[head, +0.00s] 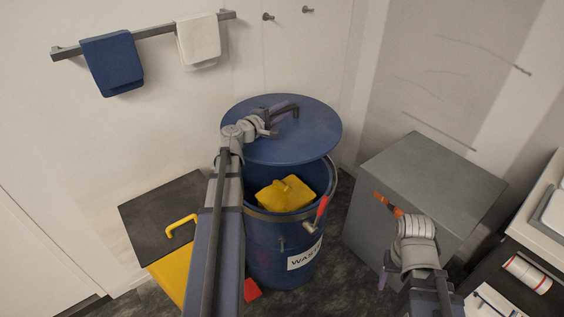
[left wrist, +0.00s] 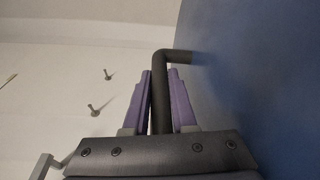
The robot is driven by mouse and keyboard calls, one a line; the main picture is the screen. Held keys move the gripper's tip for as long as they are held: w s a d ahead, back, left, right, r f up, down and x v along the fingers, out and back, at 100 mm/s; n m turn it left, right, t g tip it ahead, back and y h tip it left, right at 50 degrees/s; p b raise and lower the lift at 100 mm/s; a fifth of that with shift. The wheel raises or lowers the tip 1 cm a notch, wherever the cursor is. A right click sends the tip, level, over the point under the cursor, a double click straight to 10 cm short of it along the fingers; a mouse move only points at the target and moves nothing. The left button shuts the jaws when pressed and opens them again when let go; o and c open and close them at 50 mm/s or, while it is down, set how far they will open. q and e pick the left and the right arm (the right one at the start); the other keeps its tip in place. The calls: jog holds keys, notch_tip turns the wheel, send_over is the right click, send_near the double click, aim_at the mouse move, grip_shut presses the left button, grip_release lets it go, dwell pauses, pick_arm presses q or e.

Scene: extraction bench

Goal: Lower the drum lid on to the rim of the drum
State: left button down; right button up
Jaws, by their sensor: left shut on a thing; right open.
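The blue drum lid (head: 305,127) is held above the back of the drum, apart from the front of the rim. My left gripper (head: 274,121) is shut on the lid's dark handle (head: 296,111). In the left wrist view the handle (left wrist: 161,95) runs between the purple fingers (left wrist: 163,100), with the lid's blue face (left wrist: 260,80) at right. The blue drum (head: 270,243) is open at the front, with a yellow object (head: 285,193) inside. Whether the lid touches the back rim is hidden. My right gripper (head: 385,240) is open, right of the drum, before the grey cabinet.
A red-handled lever (head: 321,210) sticks out at the drum's right rim. A grey cabinet (head: 440,170) stands to the right. A dark-topped yellow box (head: 160,225) stands at left. Towels hang on a wall rail (head: 155,32).

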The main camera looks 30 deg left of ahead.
pick_arm(q)
notch_tip(320, 180, down, 15)
jog(key=n+y+b, duration=0.1)
jog(key=b, duration=1.2)
jog(key=shift+f+b, duration=0.25)
jog(key=shift+b, duration=0.05)
notch_tip(320, 180, down, 6)
jog(key=b, duration=0.6)
jog(key=shift+f, duration=0.25)
jog(key=shift+f+b, duration=0.5)
jog(key=shift+b, duration=0.25)
jog(key=c, duration=0.6)
grip_release()
jog(key=shift+y, duration=0.3)
jog(key=shift+c, duration=0.2)
jog(key=shift+s, duration=0.1)
jog(key=s, duration=0.7)
jog(key=shift+s+a+r, duration=0.2)
jog(key=shift+s+a, duration=0.1)
jog(key=shift+a, duration=0.05)
